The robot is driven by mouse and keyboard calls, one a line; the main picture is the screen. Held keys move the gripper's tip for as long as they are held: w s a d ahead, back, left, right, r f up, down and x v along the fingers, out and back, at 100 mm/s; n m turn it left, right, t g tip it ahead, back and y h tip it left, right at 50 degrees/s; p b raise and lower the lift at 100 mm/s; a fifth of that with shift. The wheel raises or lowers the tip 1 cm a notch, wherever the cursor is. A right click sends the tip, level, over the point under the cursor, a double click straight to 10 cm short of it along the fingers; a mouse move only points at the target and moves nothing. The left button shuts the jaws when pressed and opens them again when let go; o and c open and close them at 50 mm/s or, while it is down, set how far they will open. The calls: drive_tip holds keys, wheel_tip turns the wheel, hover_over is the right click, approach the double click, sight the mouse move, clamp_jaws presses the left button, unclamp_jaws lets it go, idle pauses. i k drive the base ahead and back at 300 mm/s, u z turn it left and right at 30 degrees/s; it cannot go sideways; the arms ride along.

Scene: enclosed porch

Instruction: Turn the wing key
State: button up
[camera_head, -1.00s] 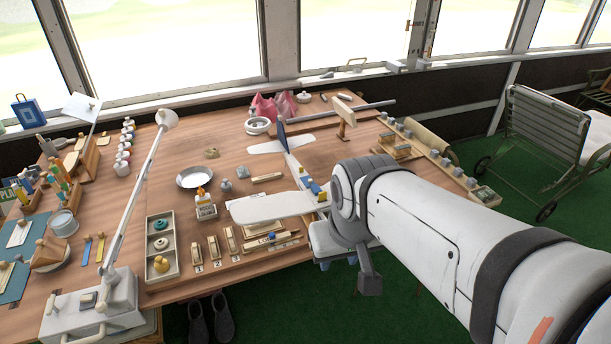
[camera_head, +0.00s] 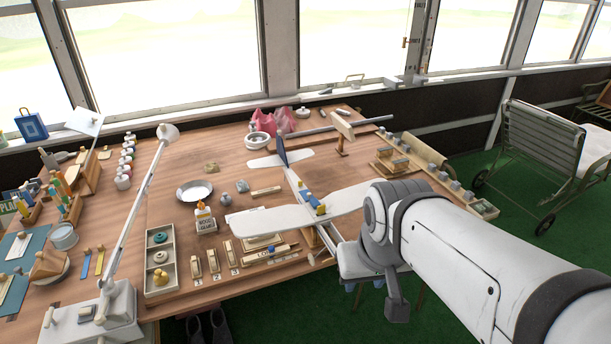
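A white model aeroplane (camera_head: 275,221) with a blue tail fin stands near the front right of the workbench. A small blue part and a yellow part (camera_head: 320,210) sit on top where its wings meet. I cannot tell whether either is the wing key.
On the workbench (camera_head: 170,215), a compartment tray (camera_head: 147,268), numbered wooden blocks (camera_head: 213,263) and a glue bottle (camera_head: 204,217) lie left of the plane. A desk lamp (camera_head: 140,200) rises at the left. A wooden stand (camera_head: 342,133) with a long rod is behind. A lounger (camera_head: 545,150) stands right.

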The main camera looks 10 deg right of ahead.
sight(321, 209)
drive_tip(key=u, duration=0.05)
drive_tip(key=i, duration=0.95)
drive_tip(key=z, duration=0.05)
